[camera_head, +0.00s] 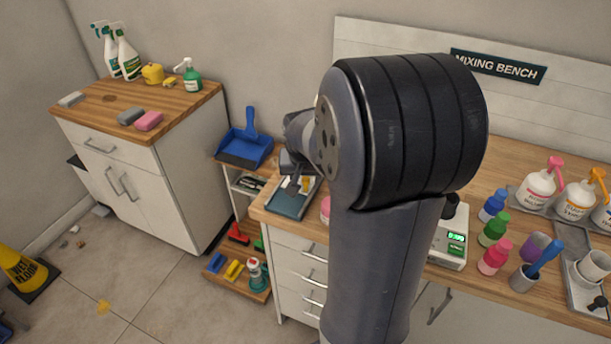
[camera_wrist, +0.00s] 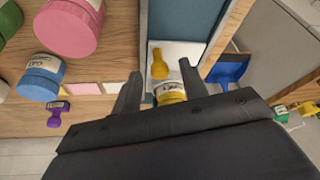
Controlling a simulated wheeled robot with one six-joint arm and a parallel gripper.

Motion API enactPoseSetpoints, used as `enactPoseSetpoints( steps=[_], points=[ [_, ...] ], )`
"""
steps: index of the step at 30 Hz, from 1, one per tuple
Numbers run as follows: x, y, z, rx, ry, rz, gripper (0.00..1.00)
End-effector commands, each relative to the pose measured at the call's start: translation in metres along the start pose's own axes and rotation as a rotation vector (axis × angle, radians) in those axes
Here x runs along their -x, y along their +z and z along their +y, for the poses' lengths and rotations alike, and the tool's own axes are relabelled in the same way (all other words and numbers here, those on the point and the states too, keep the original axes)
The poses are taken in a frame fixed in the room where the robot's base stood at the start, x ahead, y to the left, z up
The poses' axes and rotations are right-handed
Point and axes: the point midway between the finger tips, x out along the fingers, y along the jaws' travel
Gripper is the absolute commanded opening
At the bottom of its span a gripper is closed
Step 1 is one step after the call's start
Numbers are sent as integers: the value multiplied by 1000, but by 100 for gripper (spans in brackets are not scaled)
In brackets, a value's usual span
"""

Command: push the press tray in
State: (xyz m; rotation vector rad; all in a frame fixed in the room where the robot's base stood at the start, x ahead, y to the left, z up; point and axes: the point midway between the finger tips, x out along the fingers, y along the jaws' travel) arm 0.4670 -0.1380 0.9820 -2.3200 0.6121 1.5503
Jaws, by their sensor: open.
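A teal, shallow tray-like piece with a light rim (camera_head: 288,205) lies at the left end of the mixing bench; I take it for the press tray. In the wrist view a teal panel (camera_wrist: 183,22) shows beyond a pale surface. My gripper (camera_head: 291,184) is over or just beside this piece, partly hidden by my arm. In the wrist view my gripper (camera_wrist: 158,78) has its two fingers apart. A yellow stopper-like object (camera_wrist: 159,64) and a yellow labelled jar (camera_wrist: 170,91) show between and behind the fingers. I cannot tell whether the fingers touch the tray.
A pink jar (camera_wrist: 69,25) and a blue jar (camera_wrist: 40,77) stand left of my gripper. A blue dustpan (camera_head: 246,146) sits beyond the bench's left end. Bottles and a scale (camera_head: 448,245) stand to the right. The floor (camera_head: 150,275) between the counters is largely open.

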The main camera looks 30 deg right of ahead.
Motion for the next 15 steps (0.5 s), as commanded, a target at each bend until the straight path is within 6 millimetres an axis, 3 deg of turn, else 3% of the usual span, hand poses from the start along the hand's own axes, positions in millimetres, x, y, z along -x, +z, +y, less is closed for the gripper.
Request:
enactPoseSetpoints(
  steps=[9,15],
  points=[
    [-2,0,0,0,0,0,40],
    [-2,0,0,0,0,0,24]
  ],
)
